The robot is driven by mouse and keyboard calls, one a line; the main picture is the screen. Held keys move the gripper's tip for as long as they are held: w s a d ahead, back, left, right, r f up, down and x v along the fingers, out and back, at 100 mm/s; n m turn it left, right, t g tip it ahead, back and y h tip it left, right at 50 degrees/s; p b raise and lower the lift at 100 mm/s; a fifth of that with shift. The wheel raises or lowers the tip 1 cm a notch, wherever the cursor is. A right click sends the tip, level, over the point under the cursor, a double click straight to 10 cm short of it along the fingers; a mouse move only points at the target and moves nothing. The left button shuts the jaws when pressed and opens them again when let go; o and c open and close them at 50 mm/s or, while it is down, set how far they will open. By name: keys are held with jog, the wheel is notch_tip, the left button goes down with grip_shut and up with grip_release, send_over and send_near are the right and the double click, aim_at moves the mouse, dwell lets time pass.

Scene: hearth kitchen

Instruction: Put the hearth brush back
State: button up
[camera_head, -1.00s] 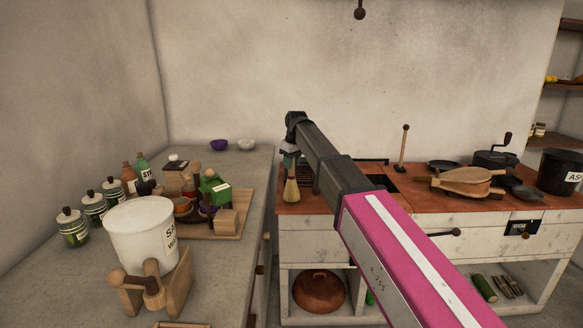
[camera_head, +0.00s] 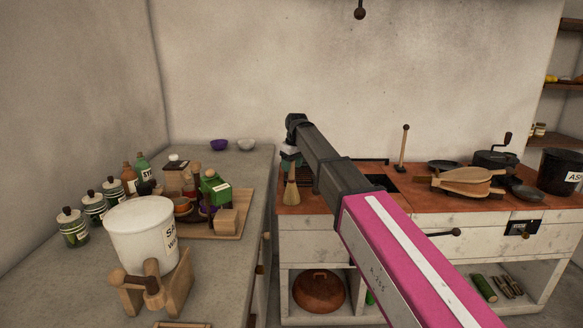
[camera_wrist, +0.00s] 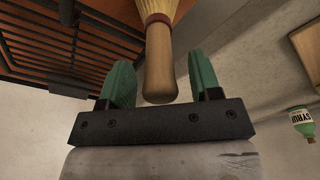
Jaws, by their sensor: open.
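The hearth brush (camera_head: 291,194) has pale straw bristles and a wooden handle. In the head view it is upright, bristles down, at the left end of the brown-topped hearth counter; I cannot tell what supports it. My gripper (camera_head: 290,158) is just above it, pointing down. In the wrist view the brush's handle (camera_wrist: 158,65) lies between the green fingers of my gripper (camera_wrist: 160,82), with a gap on each side. The gripper is open and does not grip the handle. The bristles run out of the top of that view.
A dark grate (camera_wrist: 75,45) is close beside the brush in the wrist view. Bellows (camera_head: 467,181), a pan and an ash bucket (camera_head: 562,172) stand right on the hearth counter. The left grey counter holds a white salt tub (camera_head: 142,232), bottles and a crowded board (camera_head: 238,222).

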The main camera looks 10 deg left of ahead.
notch_tip(320, 180, up, 11)
jog(key=d, duration=0.1)
jog(key=shift+s+d+r, duration=0.15)
jog(key=shift+s+d, duration=0.1)
jog(key=shift+s, duration=0.2)
jog(key=shift+s, duration=0.1)
